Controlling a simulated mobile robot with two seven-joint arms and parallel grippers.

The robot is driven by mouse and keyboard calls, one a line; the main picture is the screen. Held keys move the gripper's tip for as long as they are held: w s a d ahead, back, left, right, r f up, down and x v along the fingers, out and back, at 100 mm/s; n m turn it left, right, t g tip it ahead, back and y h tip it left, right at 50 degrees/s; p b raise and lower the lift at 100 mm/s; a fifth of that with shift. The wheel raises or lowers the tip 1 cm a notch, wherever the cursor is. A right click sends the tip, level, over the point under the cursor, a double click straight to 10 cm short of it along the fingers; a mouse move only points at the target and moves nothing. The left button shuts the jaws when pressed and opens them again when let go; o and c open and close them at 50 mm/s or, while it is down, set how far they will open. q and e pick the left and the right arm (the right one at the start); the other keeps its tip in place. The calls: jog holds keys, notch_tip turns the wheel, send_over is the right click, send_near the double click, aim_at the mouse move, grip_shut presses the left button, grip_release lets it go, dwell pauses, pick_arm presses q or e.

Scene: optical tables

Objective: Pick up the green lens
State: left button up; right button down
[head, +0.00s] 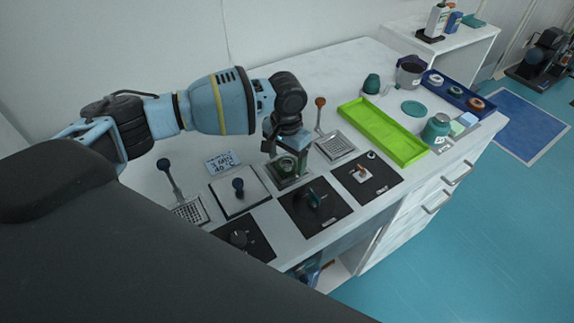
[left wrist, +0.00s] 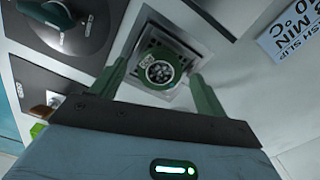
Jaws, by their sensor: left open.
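The green lens (left wrist: 161,70) is a round green piece with a dark, patterned centre, sitting in a square metal holder. In the head view the green lens (head: 287,165) shows at the middle of the table, partly hidden by my gripper. My left gripper (head: 291,152) points down right over it. In the left wrist view my left gripper (left wrist: 158,76) is open, with one green finger on each side of the lens. I cannot tell whether the fingers touch it. My right gripper is not in view.
Black panels with knobs (head: 315,207) lie in front of the holder. A lime green tray (head: 383,131) and a blue tray (head: 433,75) are to the right.

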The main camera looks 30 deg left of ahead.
pick_arm(q)
jog(key=shift+f, duration=0.35)
jog(key=shift+c, duration=0.2)
jog(key=c, duration=1)
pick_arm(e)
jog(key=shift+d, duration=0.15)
pick_arm(q)
jog(key=shift+r, duration=0.1)
jog(key=shift+c, duration=0.2)
